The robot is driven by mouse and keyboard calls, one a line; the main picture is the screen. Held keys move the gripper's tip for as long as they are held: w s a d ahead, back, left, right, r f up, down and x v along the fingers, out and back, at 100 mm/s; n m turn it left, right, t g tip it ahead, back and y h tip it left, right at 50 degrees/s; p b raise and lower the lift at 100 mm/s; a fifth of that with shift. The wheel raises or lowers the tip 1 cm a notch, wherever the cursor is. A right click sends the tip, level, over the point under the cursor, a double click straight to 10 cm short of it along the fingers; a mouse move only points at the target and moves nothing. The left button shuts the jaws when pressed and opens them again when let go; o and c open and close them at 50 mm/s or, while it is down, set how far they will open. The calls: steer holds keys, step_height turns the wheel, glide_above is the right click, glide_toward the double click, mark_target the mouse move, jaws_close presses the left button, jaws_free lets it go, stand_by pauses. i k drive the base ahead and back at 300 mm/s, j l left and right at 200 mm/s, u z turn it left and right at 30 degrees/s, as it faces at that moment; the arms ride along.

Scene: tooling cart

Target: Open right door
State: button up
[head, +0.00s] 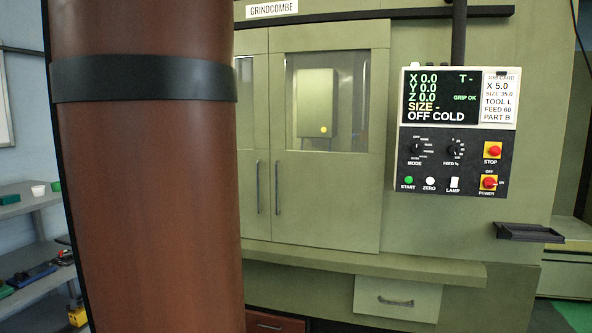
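The right door (343,196) of the green machine is a flat panel with a window in its upper half, and it looks closed. Its vertical handle (277,188) is a dark bar near the door's left edge. The left door (251,150) shows only as a strip, with its own vertical handle (259,187) close beside the right one. A wide reddish-brown column with a black band hides the rest of the left door. Through the right window a pale box with a yellow dot shows inside the machine. My gripper is not in view.
A control panel (457,165) with screen, dials and buttons is right of the door. A small dark tray (528,233) juts out below it. A ledge (400,265) and a drawer (397,300) lie under the doors. Shelves (28,208) stand at the far left.

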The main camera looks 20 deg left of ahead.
mark_target(331, 200)
steer(key=i+j, duration=0.1)
steer(key=i, duration=0.4)
steer(key=i+j+z, duration=0.15)
steer(key=i, duration=0.35)
steer(key=i+j, duration=0.15)
steer(key=i, duration=0.35)
steer(key=i+j+z, duration=0.1)
steer(key=i, duration=0.4)
